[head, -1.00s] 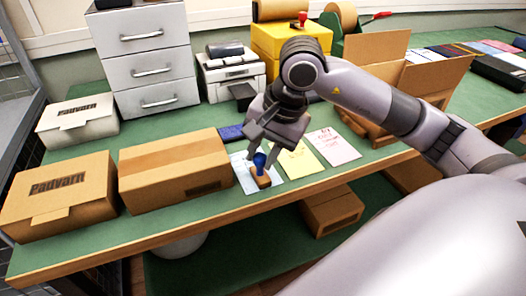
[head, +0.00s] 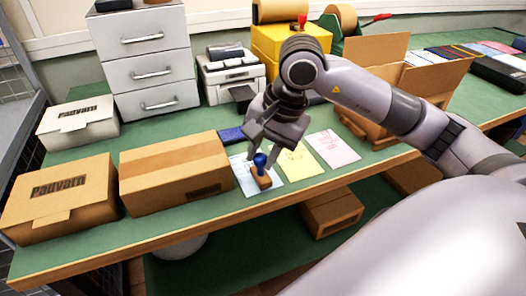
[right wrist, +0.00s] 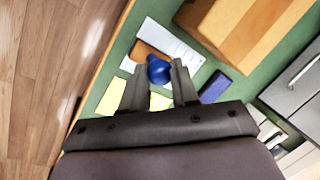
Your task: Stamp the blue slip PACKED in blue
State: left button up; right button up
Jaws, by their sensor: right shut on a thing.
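A stamp with a round blue handle and a brown wooden base (head: 262,179) is upright at the pale blue slip (head: 243,176) on the green bench. In the right wrist view the blue handle (right wrist: 158,71) sits between the fingers, with the base and slip (right wrist: 180,45) beyond. My right gripper (head: 264,152) is shut on the stamp's handle. I cannot tell whether the base touches the paper. The base covers part of the slip, so any print under it is hidden. A dark blue pad (head: 231,134) lies behind the slip. My left gripper is not in view.
A yellow slip (head: 298,163) and a pink slip (head: 333,149) lie to the right. A closed brown carton (head: 175,172) stands close on the left. The bench's front edge is near the slip. A red-handled stamp (head: 302,20) stands on yellow drawers behind.

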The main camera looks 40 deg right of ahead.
jog(key=shift+r+p, duration=1.7)
jog(key=shift+r, duration=1.45)
jog(key=shift+f, duration=0.1)
